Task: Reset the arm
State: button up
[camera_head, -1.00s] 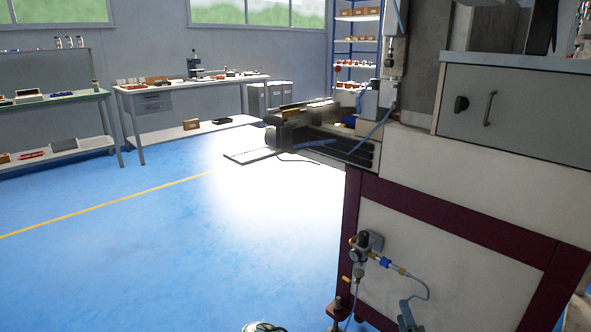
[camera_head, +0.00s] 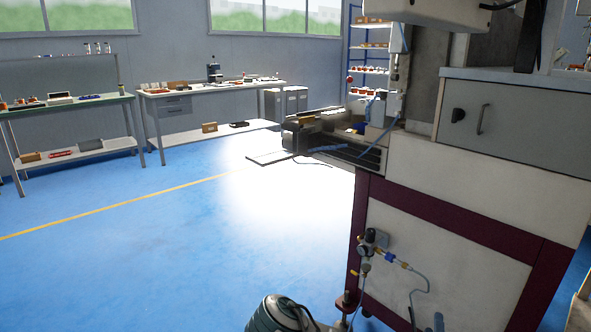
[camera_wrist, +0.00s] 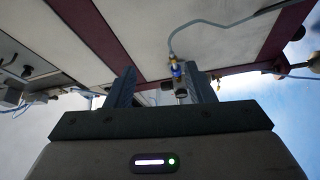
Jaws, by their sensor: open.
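My gripper (camera_wrist: 160,92) shows in the wrist view with its two dark fingers spread apart and nothing between them. Beyond the fingers are the pale panels and dark red frame of the coil winder. A small air regulator fitting (camera_wrist: 179,80) with a blue and brass connector shows behind the gap between the fingers, apart from them as far as I can tell.
The coil winder (camera_head: 440,240) stands close on the right, with its regulator (camera_head: 370,245) and hose on the front. Workbenches (camera_head: 205,88) stand along the back wall, with a shelf rack (camera_head: 368,60) beside them. The blue floor (camera_head: 120,250) at left and centre is clear.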

jog(key=s+a+r+m+g+y+p, duration=0.3)
jog(key=a+r+m+g+p, duration=0.4)
jog(key=r+p, duration=0.4)
jog(key=s+a+r+m+g+y+p, duration=0.3)
jog(key=a+r+m+g+p, duration=0.35)
jog(key=r, duration=0.65)
jog(key=s+a+r+p, duration=0.2)
jog(key=s+r+p, duration=0.3)
jog(key=r, duration=0.6)
jog(key=s+a+r+n+y+p, duration=0.1)
jog(key=s+a+r+p, duration=0.2)
jog(key=s+r+p, duration=0.3)
notch_tip(320, 180, up, 5)
jog(key=s+g, duration=0.1)
jog(key=s, duration=0.1)
jog(key=shift+s+a, duration=0.3)
jog(key=shift+a, duration=0.05)
jog(key=shift+f+n, duration=0.15)
jog(key=shift+n, duration=0.1)
jog(key=shift+c, duration=1.4)
jog(key=shift+d, duration=0.15)
